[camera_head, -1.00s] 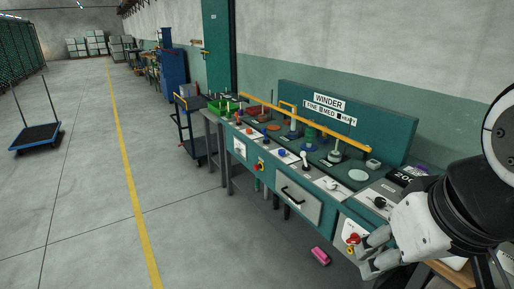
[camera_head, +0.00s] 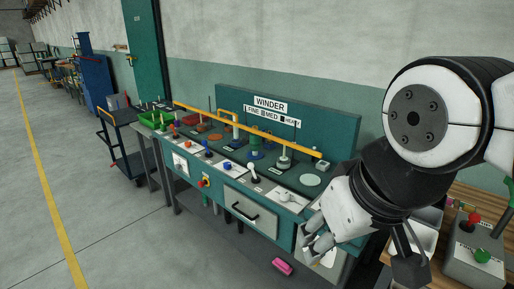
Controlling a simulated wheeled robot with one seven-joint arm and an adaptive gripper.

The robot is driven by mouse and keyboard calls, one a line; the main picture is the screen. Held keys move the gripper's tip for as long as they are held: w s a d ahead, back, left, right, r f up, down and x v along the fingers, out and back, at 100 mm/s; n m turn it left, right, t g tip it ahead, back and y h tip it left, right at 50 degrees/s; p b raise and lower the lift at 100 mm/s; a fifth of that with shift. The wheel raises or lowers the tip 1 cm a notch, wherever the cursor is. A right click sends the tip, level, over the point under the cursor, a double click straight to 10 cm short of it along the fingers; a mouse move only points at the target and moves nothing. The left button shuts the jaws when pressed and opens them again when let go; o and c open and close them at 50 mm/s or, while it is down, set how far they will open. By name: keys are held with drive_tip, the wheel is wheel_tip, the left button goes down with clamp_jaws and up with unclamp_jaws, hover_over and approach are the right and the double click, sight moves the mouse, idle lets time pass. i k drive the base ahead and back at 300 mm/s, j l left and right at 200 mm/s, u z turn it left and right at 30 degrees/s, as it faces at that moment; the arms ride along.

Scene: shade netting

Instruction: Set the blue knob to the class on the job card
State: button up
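A blue knob (camera_head: 228,166) sits on a white plate on the sloped top of the green winder bench, left of a white-handled lever (camera_head: 252,172). Its pointer setting is too small to read. A sign (camera_head: 272,115) on the back panel reads WINDER, FINE, MED and HEAVY, with a small swatch by each word. I cannot make out which paper is the job card. My gripper (camera_head: 308,240) is at the bench's right front end, well right of the knob. Its fingers look apart with nothing between them.
A yellow rail (camera_head: 245,131) runs along the bench above the controls. A red button (camera_head: 204,182) and a drawer (camera_head: 250,213) are on the front. A pink object (camera_head: 282,267) lies on the floor. A wooden table with a control box (camera_head: 475,250) stands right.

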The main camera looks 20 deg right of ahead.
sight(227, 165)
drive_tip(key=i+j+z, duration=0.1)
drive_tip(key=i+z, duration=0.15)
drive_tip(key=z, duration=0.15)
drive_tip(key=i+j+z, duration=0.2)
drive_tip(key=z, duration=0.15)
drive_tip(key=i+j+z, duration=0.25)
drive_tip(key=z, duration=0.15)
drive_tip(key=i+j+z, duration=0.2)
drive_tip(key=j+z, duration=0.15)
drive_tip(key=i+j+u, duration=0.15)
drive_tip(key=u, duration=0.3)
drive_tip(key=i+j+u, duration=0.15)
drive_tip(key=u, duration=0.25)
drive_tip(key=i+j+u, duration=0.2)
drive_tip(key=u, duration=0.25)
